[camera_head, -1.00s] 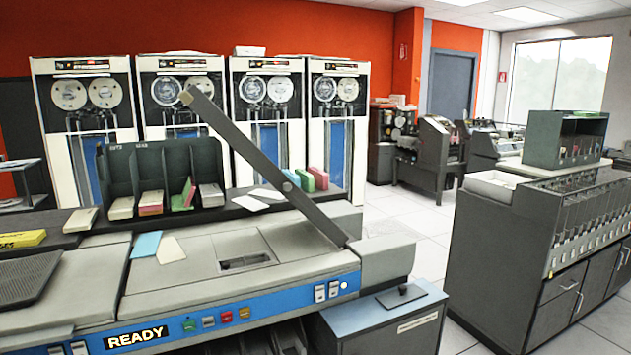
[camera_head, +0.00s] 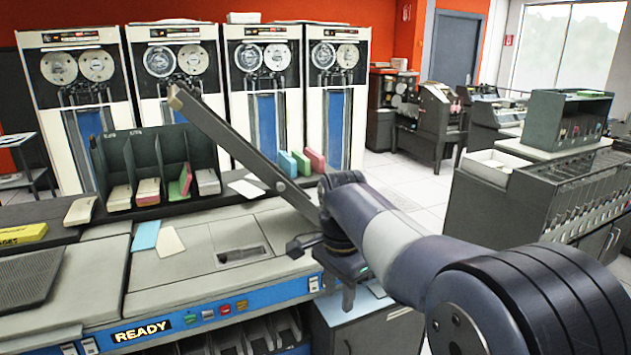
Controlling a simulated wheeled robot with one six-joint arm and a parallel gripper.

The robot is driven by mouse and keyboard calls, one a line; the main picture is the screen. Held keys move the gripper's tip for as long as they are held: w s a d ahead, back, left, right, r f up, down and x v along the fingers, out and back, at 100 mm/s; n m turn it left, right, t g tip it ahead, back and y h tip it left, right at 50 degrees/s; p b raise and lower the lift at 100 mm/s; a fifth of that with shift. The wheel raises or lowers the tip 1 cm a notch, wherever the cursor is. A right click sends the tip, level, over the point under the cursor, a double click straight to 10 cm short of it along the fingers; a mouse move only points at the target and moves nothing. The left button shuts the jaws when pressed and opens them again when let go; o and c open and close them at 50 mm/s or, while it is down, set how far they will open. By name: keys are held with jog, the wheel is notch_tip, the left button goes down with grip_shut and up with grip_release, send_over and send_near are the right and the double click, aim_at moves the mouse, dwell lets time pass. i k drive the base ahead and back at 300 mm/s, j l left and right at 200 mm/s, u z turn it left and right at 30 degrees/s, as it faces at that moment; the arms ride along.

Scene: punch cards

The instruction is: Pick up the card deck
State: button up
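Several card decks are in view, and I cannot tell which one the task means. A cream deck (camera_head: 120,197), a pink-edged deck (camera_head: 148,191), a green deck (camera_head: 181,183) and a white-and-pink deck (camera_head: 208,182) sit in the slots of a dark upright rack (camera_head: 115,153) on the machine. A lone cream deck (camera_head: 81,210) lies left of the rack.
A long grey bar (camera_head: 235,145) slants up across the machine, close behind my gripper. A blue card (camera_head: 145,236) and a cream card (camera_head: 170,241) lie flat on the machine top. A grey cabinet (camera_head: 500,205) stands right.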

aim_at(317, 160)
jog(key=i+l+z, duration=0.2)
jog(key=z, duration=0.2)
jog(key=i+l+z, duration=0.5)
jog(key=z, duration=0.25)
jog(key=i+z, duration=0.4)
jog(key=i+l, duration=0.1)
jog(key=i, duration=0.25)
jog(key=i+l+u, duration=0.1)
jog(key=i, duration=0.3)
jog(key=i+l, duration=0.2)
jog(key=i, duration=0.15)
jog(key=i+j+u, duration=0.25)
jog(key=u, duration=0.2)
jog(key=i+u, duration=0.9)
jog(key=i+l+u, duration=0.1)
jog(key=i+u, duration=0.2)
jog(key=u, duration=0.15)
jog(key=i+u, duration=0.85)
jog(key=i+l+u, duration=0.25)
jog(key=u, duration=0.15)
jog(key=i+l+u, duration=1)
jog(key=l, duration=0.1)
